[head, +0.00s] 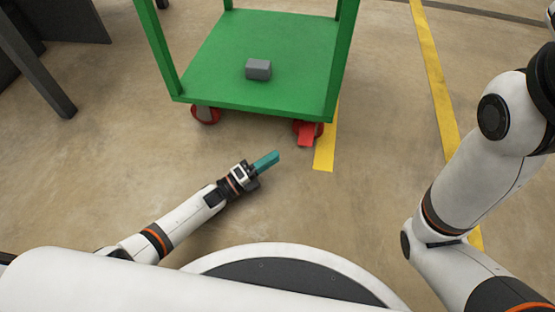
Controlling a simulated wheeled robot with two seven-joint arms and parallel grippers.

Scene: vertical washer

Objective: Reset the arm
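My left arm reaches in from the lower left. My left gripper (252,171) is over the bare floor in front of the green cart. A small, long teal block (267,160) sticks out from between its fingers, and the gripper looks shut on it. The block's near end is hidden in the gripper. My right arm (460,192) is folded at the right of the view. Its gripper is out of view.
A green cart (225,85) with red wheels stands ahead. A small grey block (258,69) lies on its lower shelf. Yellow floor lines (433,75) run on the right. Dark metal legs (38,65) stand at the upper left. The floor between is clear.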

